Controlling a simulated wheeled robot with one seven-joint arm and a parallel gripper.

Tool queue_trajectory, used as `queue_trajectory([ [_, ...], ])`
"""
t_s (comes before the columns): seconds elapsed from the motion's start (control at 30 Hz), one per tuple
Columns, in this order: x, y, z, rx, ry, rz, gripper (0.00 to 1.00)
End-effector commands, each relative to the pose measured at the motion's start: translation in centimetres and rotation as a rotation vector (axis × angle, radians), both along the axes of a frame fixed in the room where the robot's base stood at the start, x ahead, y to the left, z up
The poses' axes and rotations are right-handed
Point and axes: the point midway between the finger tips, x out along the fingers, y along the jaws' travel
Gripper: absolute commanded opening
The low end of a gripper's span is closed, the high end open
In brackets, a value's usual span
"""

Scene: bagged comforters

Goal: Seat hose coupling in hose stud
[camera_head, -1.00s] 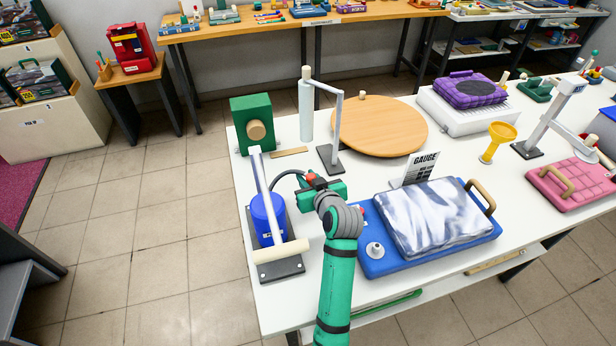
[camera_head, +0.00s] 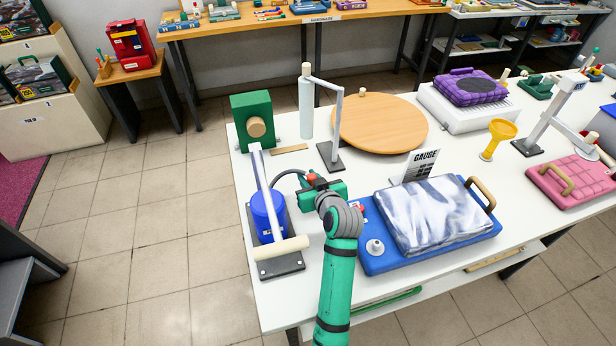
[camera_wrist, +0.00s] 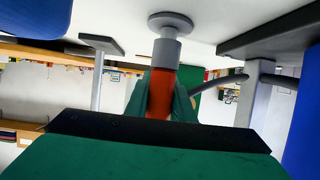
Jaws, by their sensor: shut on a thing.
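My gripper (camera_head: 322,187) is low over the white table, between the blue canister and the blue board. In the wrist view its green fingers (camera_wrist: 160,95) are shut on the orange-red hose coupling (camera_wrist: 160,75). The coupling's red top (camera_head: 311,179) shows above the gripper in the head view. A dark hose (camera_head: 287,173) curves from the canister side to the coupling. In the wrist view, which is upside down, a grey stepped post with a round flange (camera_wrist: 170,20) lines up with the coupling's lower end. I cannot tell whether this is the stud or how deep the coupling sits.
The blue canister (camera_head: 267,215) stands left on a dark base with a white lever (camera_head: 281,249). The blue board (camera_head: 470,243) with a silvery bag (camera_head: 430,217) and grey knob (camera_head: 375,247) lies right. A grey stand (camera_head: 333,150) and round wooden board (camera_head: 385,125) are behind.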

Motion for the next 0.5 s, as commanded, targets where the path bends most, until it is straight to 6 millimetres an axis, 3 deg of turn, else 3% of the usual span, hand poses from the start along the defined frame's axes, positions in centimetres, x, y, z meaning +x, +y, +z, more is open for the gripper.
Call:
queue_trajectory([
  [0.5, -0.02, 0.02, -0.68, 0.000, 0.001, 0.000, 0.00],
])
